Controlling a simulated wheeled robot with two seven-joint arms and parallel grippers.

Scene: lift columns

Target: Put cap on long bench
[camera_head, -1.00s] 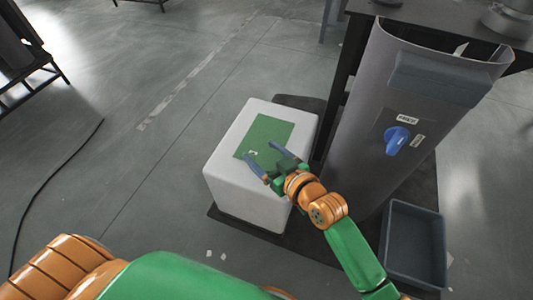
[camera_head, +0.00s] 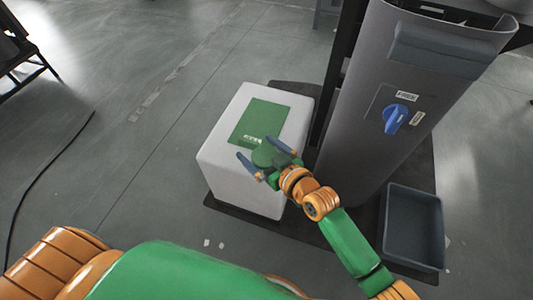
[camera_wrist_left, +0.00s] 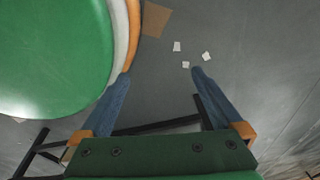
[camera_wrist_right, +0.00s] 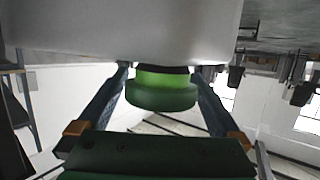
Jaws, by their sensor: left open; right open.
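A round green cap (camera_head: 266,156) sits at the near edge of the white block (camera_head: 215,165), by the green mat (camera_head: 262,115) on its top. My right gripper (camera_head: 253,146) is open around it, a finger on each side. In the right wrist view the cap (camera_wrist_right: 162,98) shows a darker disc and brighter green part between the open fingers (camera_wrist_right: 159,72); contact cannot be told. My left gripper (camera_wrist_left: 160,74) is open and empty above the floor in its wrist view and hidden in the head view. I cannot identify the long bench for sure.
A tall grey column (camera_head: 375,130) with a blue knob (camera_head: 396,119) stands right of the block. A grey open bin (camera_head: 413,225) stands at its foot. A black cable (camera_head: 45,175) lies on the left.

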